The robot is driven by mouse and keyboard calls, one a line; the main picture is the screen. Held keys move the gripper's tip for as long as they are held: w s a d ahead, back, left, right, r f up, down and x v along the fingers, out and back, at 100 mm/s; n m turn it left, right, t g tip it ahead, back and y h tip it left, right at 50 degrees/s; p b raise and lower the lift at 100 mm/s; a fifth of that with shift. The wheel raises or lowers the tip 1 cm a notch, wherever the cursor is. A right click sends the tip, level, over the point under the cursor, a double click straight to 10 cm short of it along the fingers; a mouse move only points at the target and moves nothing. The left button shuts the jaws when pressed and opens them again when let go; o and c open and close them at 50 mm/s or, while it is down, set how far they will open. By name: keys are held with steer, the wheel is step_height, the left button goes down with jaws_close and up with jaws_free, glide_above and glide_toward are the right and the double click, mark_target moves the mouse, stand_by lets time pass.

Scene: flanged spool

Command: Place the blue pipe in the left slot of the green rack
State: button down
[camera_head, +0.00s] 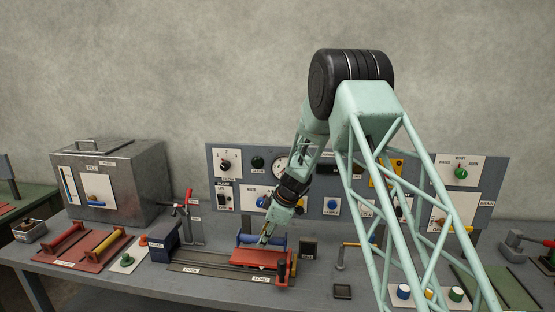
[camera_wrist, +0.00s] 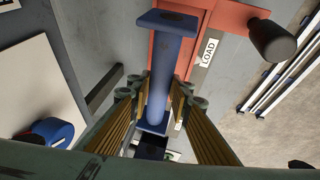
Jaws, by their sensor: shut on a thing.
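The blue pipe (camera_wrist: 164,70), with a square flange at each end, lies between the fingers of my gripper (camera_wrist: 166,95) in the wrist view. The fingers are shut on its middle. In the head view the blue pipe (camera_head: 246,239) is at the red carriage (camera_head: 262,259) marked LOAD, with my gripper (camera_head: 266,238) coming down on it from above. I cannot tell whether the pipe touches the carriage. A dark green flat piece (camera_head: 512,290) shows at the right, partly behind my arm; I cannot make out slots on it.
A red rack (camera_head: 68,262) with a yellow pipe (camera_head: 92,247) in it lies at the left. A metal box (camera_head: 125,185) stands behind it. A control panel (camera_head: 225,195) runs along the back.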

steer(key=shift+f, duration=2.7)
steer(key=shift+w+r, duration=0.1)
steer(key=shift+r, duration=0.05)
